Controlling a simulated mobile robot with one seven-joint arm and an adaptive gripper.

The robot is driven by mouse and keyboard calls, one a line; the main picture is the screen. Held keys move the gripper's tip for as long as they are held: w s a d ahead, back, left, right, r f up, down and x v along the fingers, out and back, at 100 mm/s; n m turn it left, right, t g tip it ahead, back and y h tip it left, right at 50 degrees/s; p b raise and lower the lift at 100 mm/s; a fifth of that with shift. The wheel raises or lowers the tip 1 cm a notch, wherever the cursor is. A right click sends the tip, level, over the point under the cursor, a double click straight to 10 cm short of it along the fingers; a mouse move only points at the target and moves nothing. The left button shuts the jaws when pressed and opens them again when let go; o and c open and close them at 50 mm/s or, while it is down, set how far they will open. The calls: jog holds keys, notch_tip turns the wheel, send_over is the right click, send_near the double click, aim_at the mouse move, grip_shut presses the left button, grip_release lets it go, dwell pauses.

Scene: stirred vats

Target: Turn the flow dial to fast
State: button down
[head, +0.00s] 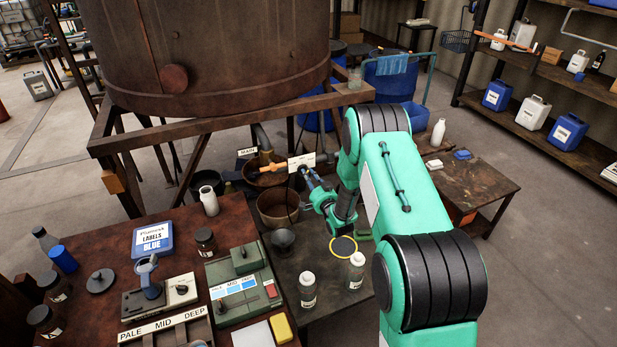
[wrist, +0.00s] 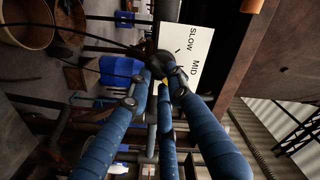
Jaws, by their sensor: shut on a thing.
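The flow dial's white plate (head: 297,163) is under the rusty vat in the head view. In the wrist view the plate (wrist: 200,42) reads SLOW and MID, turned on its side; no third word shows. The dark dial knob (wrist: 158,62) is at the plate's lower left edge. My gripper (wrist: 162,78), with blue fingers, is shut on the knob in the wrist view. In the head view my gripper (head: 307,173) reaches in from the right, at the plate. The knob's pointer is largely hidden by the fingers, so I cannot tell its setting.
The rusty vat (head: 205,45) stands on a frame above the dial. An orange-handled valve (head: 272,168) is just left of the plate. A bucket (head: 278,207) stands below. A red-brown bench (head: 90,250) with a green control box (head: 243,287) is at front left. Two white bottles (head: 307,290) stand nearby.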

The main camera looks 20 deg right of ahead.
jog(key=c, duration=1.6)
grip_release()
jog(key=shift+o, duration=0.2)
jog(key=shift+s, duration=0.15)
jog(key=s, duration=1.1)
jog(key=shift+s, duration=0.35)
